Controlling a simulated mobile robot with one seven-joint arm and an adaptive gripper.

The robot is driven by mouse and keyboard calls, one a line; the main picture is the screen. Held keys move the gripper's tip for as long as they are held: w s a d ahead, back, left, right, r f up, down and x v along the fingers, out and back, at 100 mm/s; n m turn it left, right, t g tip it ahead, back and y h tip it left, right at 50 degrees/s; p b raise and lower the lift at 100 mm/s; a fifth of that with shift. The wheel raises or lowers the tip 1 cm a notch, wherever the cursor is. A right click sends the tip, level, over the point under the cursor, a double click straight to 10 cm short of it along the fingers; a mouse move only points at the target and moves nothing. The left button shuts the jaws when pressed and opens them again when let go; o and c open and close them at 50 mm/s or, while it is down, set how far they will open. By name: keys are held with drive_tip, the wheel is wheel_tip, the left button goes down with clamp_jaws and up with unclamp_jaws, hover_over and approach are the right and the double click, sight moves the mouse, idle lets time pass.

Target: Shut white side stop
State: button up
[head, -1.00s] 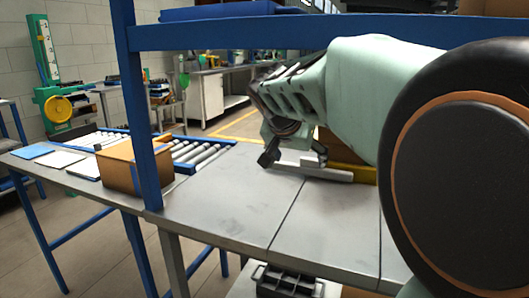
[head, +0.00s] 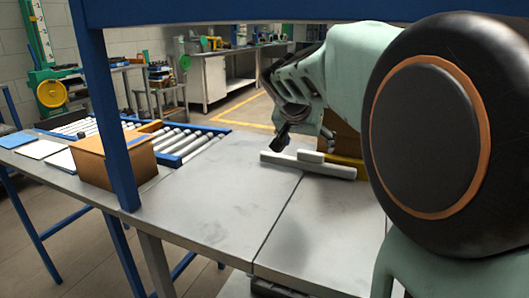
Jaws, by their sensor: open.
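The white side stop (head: 307,164) is a pale bar with a small raised block on top, lying on the grey table (head: 200,215) right of centre. A yellow edge (head: 350,161) and a brown box-like thing (head: 341,135) are just behind it. My gripper (head: 284,140) is open, pointing down just above and behind the bar's left part. One dark fingertip shows; the other finger is largely hidden. I cannot tell whether the fingertip touches the bar.
A cardboard box (head: 115,159) stands at the left beside a roller conveyor (head: 190,142). A blue upright post (head: 108,110) and a blue beam (head: 230,12) frame the near side. The table's middle is clear.

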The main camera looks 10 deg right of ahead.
sight(310, 151)
drive_tip(key=b+x, duration=0.1)
drive_tip(key=x, duration=0.6)
drive_tip(key=c, duration=1.7)
